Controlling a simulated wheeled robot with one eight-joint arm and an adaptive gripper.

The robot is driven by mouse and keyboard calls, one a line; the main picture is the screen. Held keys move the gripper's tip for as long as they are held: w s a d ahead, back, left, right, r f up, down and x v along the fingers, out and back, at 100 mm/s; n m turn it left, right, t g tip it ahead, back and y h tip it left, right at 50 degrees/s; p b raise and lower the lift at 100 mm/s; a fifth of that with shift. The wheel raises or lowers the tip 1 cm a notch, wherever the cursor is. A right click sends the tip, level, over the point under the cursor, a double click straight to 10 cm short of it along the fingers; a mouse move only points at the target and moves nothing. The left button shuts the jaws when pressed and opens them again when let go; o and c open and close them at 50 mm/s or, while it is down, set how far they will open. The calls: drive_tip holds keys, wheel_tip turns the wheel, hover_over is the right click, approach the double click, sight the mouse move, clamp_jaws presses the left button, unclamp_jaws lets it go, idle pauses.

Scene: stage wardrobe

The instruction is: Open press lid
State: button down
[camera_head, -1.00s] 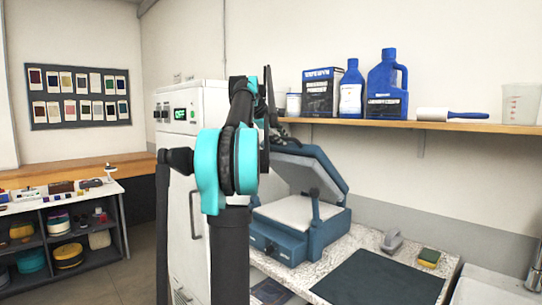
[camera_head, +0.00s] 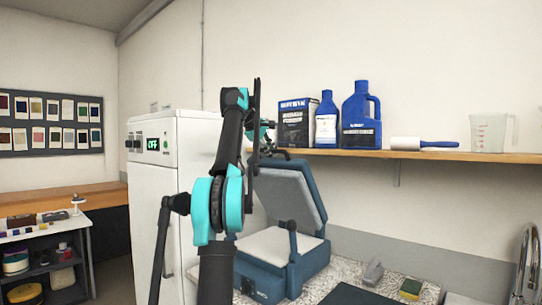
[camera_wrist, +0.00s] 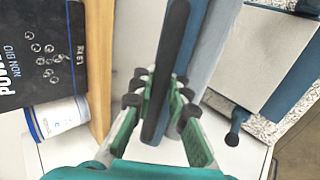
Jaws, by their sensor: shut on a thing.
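The press is a blue machine with a pale bed (camera_head: 280,246) and a blue base (camera_head: 258,278), standing on the speckled worktop. Its lid (camera_head: 295,190) stands raised at a steep angle above the bed, grey underside showing. In the wrist view, my gripper (camera_wrist: 160,88) has its green fingers closed around the black bar handle (camera_wrist: 172,50) at the lid's edge. The lid (camera_wrist: 212,45) and the pale bed (camera_wrist: 260,50) lie beyond it. In the head view my gripper (camera_head: 268,138) is at the lid's upper edge, partly hidden behind my arm.
A wooden shelf (camera_head: 420,156) with a box (camera_head: 296,122), blue bottles (camera_head: 360,115), a roller and a jug runs along the wall close behind the gripper. A white cabinet (camera_head: 150,190) stands left of the press. A sponge (camera_head: 411,288) lies on the worktop.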

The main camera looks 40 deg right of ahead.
drive_tip(key=shift+w+a+r, duration=0.1)
drive_tip(key=c, duration=1.8)
unclamp_jaws()
drive_tip(key=shift+a, duration=0.15)
drive_tip(key=o, duration=0.3)
drive_tip(key=a+r, duration=0.1)
drive_tip(key=a, duration=0.4)
drive_tip(key=s+a+r, duration=0.1)
drive_tip(key=a, duration=0.4)
drive_tip(key=a+r, duration=0.1)
drive_tip(key=a, duration=0.4)
drive_tip(key=shift+s+a+r, duration=0.2)
